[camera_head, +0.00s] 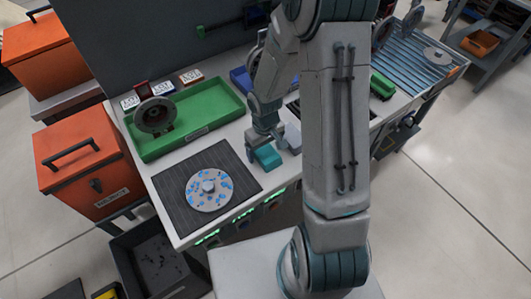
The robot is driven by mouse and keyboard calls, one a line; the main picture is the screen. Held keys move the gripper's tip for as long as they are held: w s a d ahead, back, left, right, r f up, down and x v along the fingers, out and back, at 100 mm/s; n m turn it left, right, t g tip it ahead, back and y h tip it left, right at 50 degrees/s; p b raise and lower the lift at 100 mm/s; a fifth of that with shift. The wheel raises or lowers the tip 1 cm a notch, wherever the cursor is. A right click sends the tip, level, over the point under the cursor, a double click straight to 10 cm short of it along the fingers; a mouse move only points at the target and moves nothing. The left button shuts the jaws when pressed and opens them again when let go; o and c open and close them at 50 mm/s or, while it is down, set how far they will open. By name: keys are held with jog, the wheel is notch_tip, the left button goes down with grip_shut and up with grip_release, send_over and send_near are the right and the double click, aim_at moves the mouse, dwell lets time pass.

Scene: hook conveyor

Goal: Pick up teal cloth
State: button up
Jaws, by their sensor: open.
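The teal cloth (267,156) is a small folded, block-like piece on the pale worktop, just right of the dark ribbed mat. My gripper (266,142) points down from above, close over the cloth's back edge. Its jaws are open. The fingertips are small and partly hidden, so I cannot tell whether they touch the cloth. A pale grey block-like thing (292,138) is right beside the cloth, on its right.
A dark mat (170,186) holds a round disc with blue spots (209,189). Behind it is a green tray (222,106) with a dark wheel-like part (155,116). Orange bins (90,160) stand at left. A roller conveyor (415,62) is at far right. My arm hides the worktop's middle.

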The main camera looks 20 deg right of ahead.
aim_at(265, 150)
jog(key=c, duration=1.1)
jog(key=shift+r, duration=0.15)
jog(key=shift+w+r, duration=0.1)
jog(key=shift+r, duration=0.55)
notch_tip(265, 150, up, 3)
jog(key=shift+f, duration=0.15)
jog(key=s+d+r, duration=0.1)
jog(key=d+r, duration=0.1)
jog(key=d, duration=0.1)
jog(key=s+d+r, duration=0.2)
jog(key=d, duration=0.2)
jog(key=s+d+r, duration=0.1)
jog(key=d+r, duration=0.1)
jog(key=d, duration=0.1)
jog(key=shift+s+d+r+b, duration=0.3)
jog(key=shift+s+d+r, duration=0.05)
jog(key=shift+d+r, duration=0.05)
jog(key=shift+o, duration=0.5)
jog(key=shift+f, duration=0.1)
